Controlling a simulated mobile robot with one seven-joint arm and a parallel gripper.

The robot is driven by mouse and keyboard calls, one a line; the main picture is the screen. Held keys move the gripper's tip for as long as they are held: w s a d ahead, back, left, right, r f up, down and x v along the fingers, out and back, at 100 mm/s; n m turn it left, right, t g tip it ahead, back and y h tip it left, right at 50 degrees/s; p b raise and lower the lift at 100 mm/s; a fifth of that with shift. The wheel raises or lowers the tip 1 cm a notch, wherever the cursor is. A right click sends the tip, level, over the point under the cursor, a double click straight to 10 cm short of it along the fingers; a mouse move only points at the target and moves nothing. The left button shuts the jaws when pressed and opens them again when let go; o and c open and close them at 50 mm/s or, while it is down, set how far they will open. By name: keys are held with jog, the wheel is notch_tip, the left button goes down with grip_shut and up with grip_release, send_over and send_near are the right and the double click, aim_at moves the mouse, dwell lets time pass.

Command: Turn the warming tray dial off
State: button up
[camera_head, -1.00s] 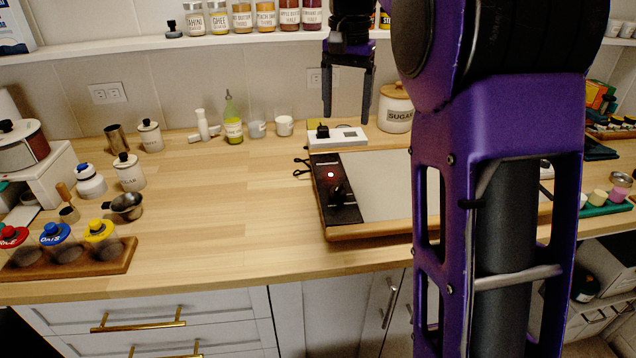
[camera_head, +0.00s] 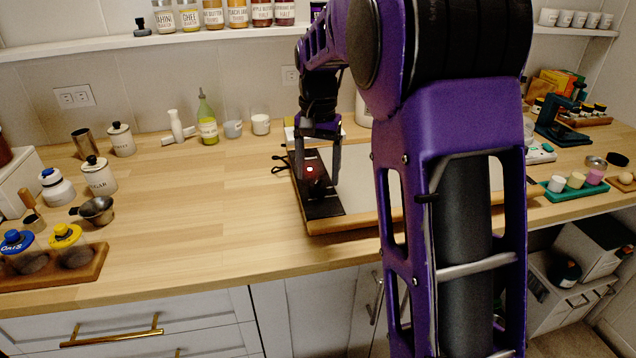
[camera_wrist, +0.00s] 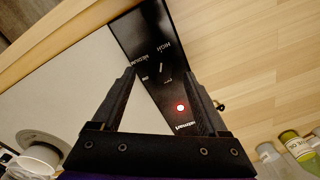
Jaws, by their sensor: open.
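The warming tray (camera_head: 350,222) lies on the wooden counter, with a black control panel (camera_head: 322,209) along its left side. A red light (camera_head: 309,170) glows on the panel and also shows in the wrist view (camera_wrist: 180,107). In the wrist view the dark dial (camera_wrist: 160,70), with a pale pointer line, sits among printed marks including HIGH and MEDIUM. It blends into the black panel, so its exact setting is unclear. My gripper (camera_head: 318,182) is open over the panel, pointing down. In the wrist view its fingertips (camera_wrist: 160,75) straddle the dial area; contact cannot be told.
A cable (camera_head: 281,164) lies at the tray's left edge. The counter's middle (camera_head: 190,200) is clear. A jar shelf (camera_head: 180,42) runs along the wall.

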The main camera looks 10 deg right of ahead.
jog(key=shift+f, duration=1.1)
grip_shut()
